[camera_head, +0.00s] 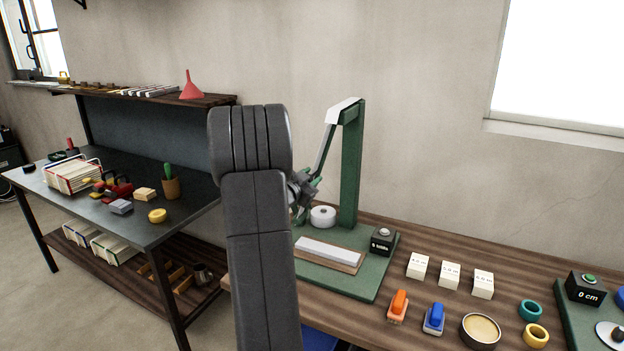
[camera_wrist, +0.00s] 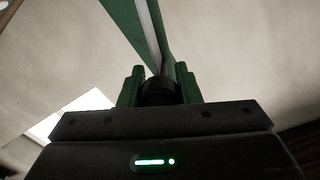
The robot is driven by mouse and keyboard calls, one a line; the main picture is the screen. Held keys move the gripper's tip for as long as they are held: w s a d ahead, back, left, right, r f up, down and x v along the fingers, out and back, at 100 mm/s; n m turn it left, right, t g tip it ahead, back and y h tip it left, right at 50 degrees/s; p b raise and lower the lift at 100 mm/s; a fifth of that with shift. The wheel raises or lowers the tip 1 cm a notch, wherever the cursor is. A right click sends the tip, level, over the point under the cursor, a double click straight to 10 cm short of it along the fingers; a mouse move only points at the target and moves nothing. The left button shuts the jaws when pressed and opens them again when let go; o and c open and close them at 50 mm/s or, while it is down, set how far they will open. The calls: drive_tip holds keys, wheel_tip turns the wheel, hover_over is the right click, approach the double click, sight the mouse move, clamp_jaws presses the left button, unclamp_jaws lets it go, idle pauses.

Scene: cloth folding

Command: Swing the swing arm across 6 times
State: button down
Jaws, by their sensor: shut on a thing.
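The swing arm (camera_head: 326,146) is a thin grey bar hanging from the top of a green post (camera_head: 351,165) on a green base (camera_head: 365,284). It tilts down to the left. My gripper (camera_head: 303,190) is at the lower end of the bar, left of the post, partly hidden behind my own arm. In the wrist view the bar (camera_wrist: 151,35) runs down between the green fingers of my gripper (camera_wrist: 160,88). The fingers are shut on a dark round part at its end. A small dark box (camera_head: 382,241) with a display stands on the base; its text is too small to read surely.
A white round piece (camera_head: 323,216) and a pale block on a wooden plate (camera_head: 330,252) lie near the post. White cubes (camera_head: 450,275), an orange stamp (camera_head: 398,306), a blue stamp (camera_head: 434,318) and a round tin (camera_head: 480,330) stand to the right. A dark workbench (camera_head: 120,215) is at left.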

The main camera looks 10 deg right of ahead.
drive_tip(key=shift+r, duration=0.15)
drive_tip(key=c, duration=1.1)
unclamp_jaws()
drive_tip(key=shift+w+a, duration=0.1)
drive_tip(key=shift+a, duration=0.05)
drive_tip(key=shift+o, duration=0.2)
drive_tip(key=b+v, duration=0.2)
drive_tip(key=v, duration=1.1)
drive_tip(key=shift+s, duration=0.4)
drive_tip(key=shift+a, duration=0.15)
